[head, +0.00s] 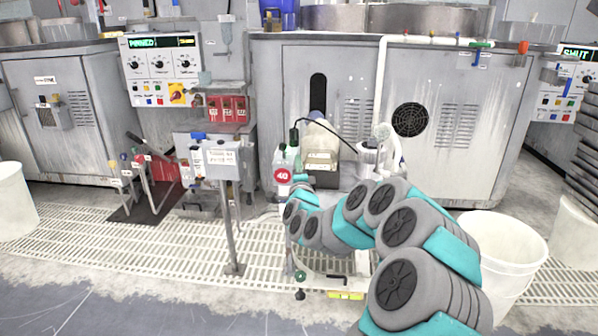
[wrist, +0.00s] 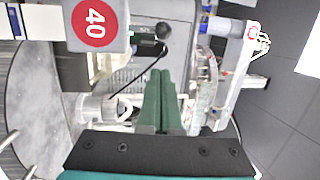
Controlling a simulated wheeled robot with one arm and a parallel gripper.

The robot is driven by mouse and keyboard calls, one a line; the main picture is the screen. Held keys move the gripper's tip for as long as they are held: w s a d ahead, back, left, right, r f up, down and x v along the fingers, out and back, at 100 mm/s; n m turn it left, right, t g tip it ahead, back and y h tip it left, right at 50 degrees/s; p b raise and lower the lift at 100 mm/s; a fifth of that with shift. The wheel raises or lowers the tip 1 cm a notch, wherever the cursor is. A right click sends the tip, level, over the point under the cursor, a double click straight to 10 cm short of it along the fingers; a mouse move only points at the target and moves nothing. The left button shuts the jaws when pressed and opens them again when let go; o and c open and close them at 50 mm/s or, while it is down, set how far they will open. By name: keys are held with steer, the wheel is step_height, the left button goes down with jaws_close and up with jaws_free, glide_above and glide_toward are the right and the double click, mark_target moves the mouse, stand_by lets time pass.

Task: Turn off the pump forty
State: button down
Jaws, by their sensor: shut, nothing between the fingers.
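The pump marked forty is a pale box with a round red "40" label (head: 283,176), standing before the grey cabinet in the head view. In the wrist view the same label (wrist: 95,22) shows sideways on the box at the upper left. A small black knob (wrist: 163,31) sits beside the box there, near a thin black cable. My gripper (wrist: 160,84) shows green fingers, shut together and empty, pointing up the picture below the knob and apart from it. In the head view my arm reaches to just right of the label; the fingertips cannot be made out there.
A control panel (head: 161,67) with dials stands at the back left. A metal post with a white box (head: 221,157) stands left of the pump. A white bucket (head: 505,240) is at the right. A white pipe (head: 381,85) runs down the cabinet front. Floor grating (head: 130,235) lies in front.

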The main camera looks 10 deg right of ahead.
mark_target(284, 151)
steer(key=shift+w+a+r, duration=0.15)
steer(key=shift+w+a, duration=0.2)
steer(key=shift+w, duration=0.55)
steer(key=shift+w+a+r, duration=0.15)
steer(key=shift+w+a, duration=0.2)
steer(key=shift+w, duration=0.5)
steer(key=shift+w+a+r, duration=0.15)
steer(key=shift+w+a, duration=0.2)
steer(key=shift+w, duration=0.55)
steer(key=shift+r, duration=0.1)
steer(key=shift+w+r+g+p, duration=0.15)
steer(key=shift+g+p, duration=0.15)
steer(key=shift+p, duration=0.35)
